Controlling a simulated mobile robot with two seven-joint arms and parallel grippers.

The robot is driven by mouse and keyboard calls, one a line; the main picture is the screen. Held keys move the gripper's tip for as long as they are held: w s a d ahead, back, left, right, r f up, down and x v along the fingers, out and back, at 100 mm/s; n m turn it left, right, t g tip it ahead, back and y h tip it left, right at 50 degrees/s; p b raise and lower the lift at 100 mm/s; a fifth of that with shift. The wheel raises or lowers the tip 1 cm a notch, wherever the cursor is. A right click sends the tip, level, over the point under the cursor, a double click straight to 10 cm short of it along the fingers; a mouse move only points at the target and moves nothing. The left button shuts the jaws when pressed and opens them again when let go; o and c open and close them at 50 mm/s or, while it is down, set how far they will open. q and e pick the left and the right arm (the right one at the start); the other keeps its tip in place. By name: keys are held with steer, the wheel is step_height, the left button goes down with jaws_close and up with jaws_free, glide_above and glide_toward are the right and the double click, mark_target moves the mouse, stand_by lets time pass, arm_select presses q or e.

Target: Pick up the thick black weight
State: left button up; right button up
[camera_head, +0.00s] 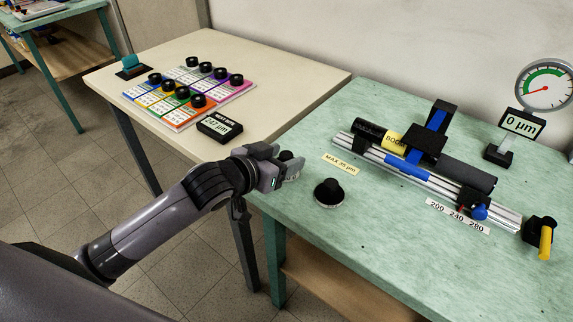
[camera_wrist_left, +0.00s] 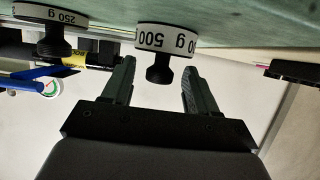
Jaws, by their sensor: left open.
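The thick weight (camera_wrist_left: 166,38) has a white band marked 500 g and a black knob. In the left wrist view it appears between the fingertips of my left gripper (camera_wrist_left: 158,72), with gaps on both sides. My left gripper (camera_head: 283,172) is open at the near left corner of the green table in the head view. There the thick weight (camera_head: 287,156) shows only as a small dark top, mostly hidden behind the fingers. A thinner weight marked 250 g (camera_wrist_left: 55,22) is beside it; it also stands on the green table in the head view (camera_head: 328,193). My right gripper is not in view.
The green table (camera_head: 380,240) carries a rail device (camera_head: 420,165), a "MAX 35 µm" label (camera_head: 341,164), a 0 µm display (camera_head: 521,123) and a dial gauge (camera_head: 545,84). The cream table (camera_head: 185,55) at left holds coloured cards with black knobs and a 247 µm display (camera_head: 219,126).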

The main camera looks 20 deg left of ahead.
mark_target(291, 154)
arm_select(q)
steer(key=shift+x, duration=1.7)
steer(key=shift+s, duration=0.1)
jaws_close()
steer(key=shift+r, duration=0.1)
